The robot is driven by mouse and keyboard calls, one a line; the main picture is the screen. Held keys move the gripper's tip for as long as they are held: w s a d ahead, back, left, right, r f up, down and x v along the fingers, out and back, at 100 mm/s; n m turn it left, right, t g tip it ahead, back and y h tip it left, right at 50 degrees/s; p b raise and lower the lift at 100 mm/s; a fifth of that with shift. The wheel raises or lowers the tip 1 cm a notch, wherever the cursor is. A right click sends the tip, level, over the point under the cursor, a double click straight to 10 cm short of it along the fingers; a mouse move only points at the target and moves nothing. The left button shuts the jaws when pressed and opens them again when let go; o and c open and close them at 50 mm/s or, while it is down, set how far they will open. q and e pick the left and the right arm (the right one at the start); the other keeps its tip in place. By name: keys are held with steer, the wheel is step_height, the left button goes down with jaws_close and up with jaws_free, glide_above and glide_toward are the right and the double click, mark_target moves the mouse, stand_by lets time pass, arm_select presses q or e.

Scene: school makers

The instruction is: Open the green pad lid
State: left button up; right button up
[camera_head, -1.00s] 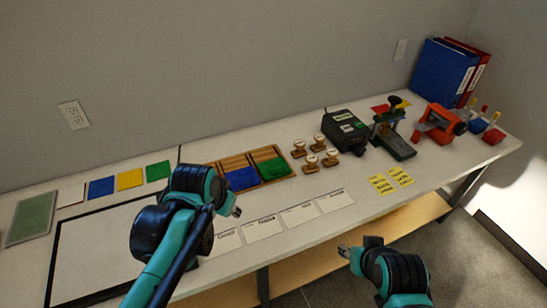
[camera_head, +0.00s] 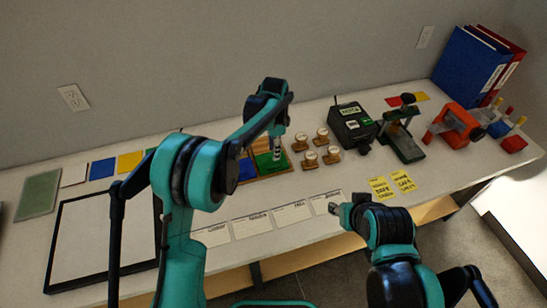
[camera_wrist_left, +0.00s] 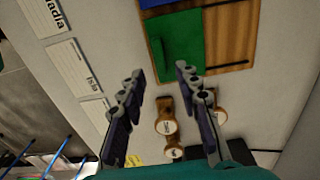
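The green pad (camera_head: 271,161) sits in the right part of the wooden tray (camera_head: 291,167), beside the blue pad (camera_head: 246,169). My left gripper (camera_head: 277,153) hangs over the green pad in the head view and hides part of it. In the left wrist view the two fingers (camera_wrist_left: 160,78) are apart with nothing between them, and the green pad (camera_wrist_left: 176,47) lies just beyond their tips. Whether they touch the pad cannot be told. My right gripper (camera_head: 338,208) is low at the table's front edge, near the name cards; its finger opening is too small to tell.
Several wooden stamps (camera_head: 308,160) stand just right of the tray. A black box (camera_head: 350,125) is behind them. Name cards (camera_head: 251,225) line the front edge. A black-framed white board (camera_head: 90,238) lies at left, partly behind my left arm.

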mark_target(274, 163)
arm_select(q)
step_height(274, 163, down, 7)
steer(key=shift+b, duration=1.1)
jaws_close()
